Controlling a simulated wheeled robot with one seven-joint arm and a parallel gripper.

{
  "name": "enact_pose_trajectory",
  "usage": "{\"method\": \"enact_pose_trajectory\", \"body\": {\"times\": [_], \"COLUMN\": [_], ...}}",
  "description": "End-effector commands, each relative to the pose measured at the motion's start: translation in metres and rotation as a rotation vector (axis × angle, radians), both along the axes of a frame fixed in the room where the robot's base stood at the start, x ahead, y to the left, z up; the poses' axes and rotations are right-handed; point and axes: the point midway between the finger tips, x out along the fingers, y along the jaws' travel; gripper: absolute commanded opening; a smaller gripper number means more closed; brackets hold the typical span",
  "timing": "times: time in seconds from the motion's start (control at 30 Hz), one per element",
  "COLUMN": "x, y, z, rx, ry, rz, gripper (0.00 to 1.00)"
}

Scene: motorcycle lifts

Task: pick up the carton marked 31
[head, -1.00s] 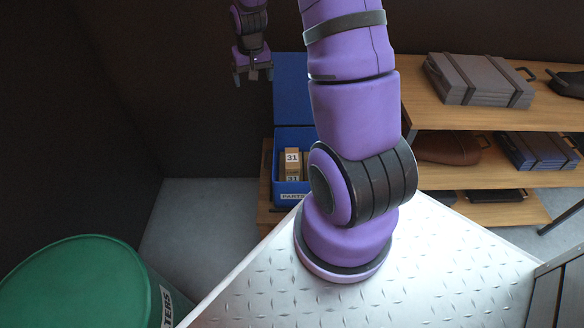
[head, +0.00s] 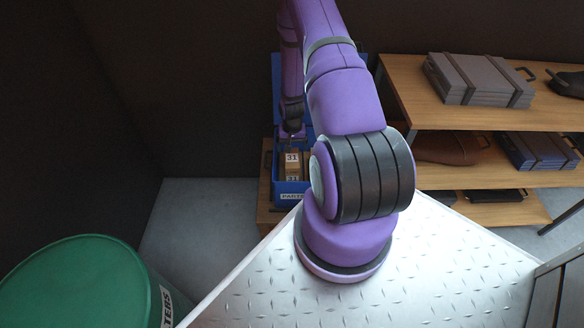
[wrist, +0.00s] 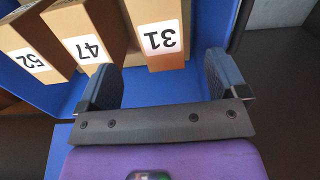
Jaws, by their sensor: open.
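The carton marked 31 (wrist: 155,12) is a brown box with a white label, upside down in the wrist view. It stands in the blue parts bin (head: 290,187), where its label also shows in the head view (head: 292,158). My gripper (wrist: 163,72) is open and empty, with one finger on either side of this carton's near end. I cannot tell whether either finger touches it. In the head view my gripper (head: 291,138) is at the bin, just above and behind the carton.
The cartons marked 47 (wrist: 88,25) and 52 (wrist: 32,35) stand beside it, with 47 close to one finger. The blue bin wall is near the fingers. A wooden shelf unit (head: 455,118) with cases is at right, a green drum (head: 80,275) at left.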

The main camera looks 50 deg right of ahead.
Motion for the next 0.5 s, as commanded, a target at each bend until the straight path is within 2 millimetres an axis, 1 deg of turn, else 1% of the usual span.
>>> {"method": "enact_pose_trajectory", "body": {"times": [0.03,0.23,0.3,0.5], "x": [-0.001,0.000,0.000,0.000], "y": [0.001,0.000,0.000,0.000], "z": [-0.008,-0.035,-0.041,-0.051], "rx": [0.002,0.001,0.001,0.001], "ry": [0.003,0.001,0.001,0.001], "rz": [0.000,0.000,0.000,0.000], "gripper": [0.92,0.92,0.92,0.92]}}
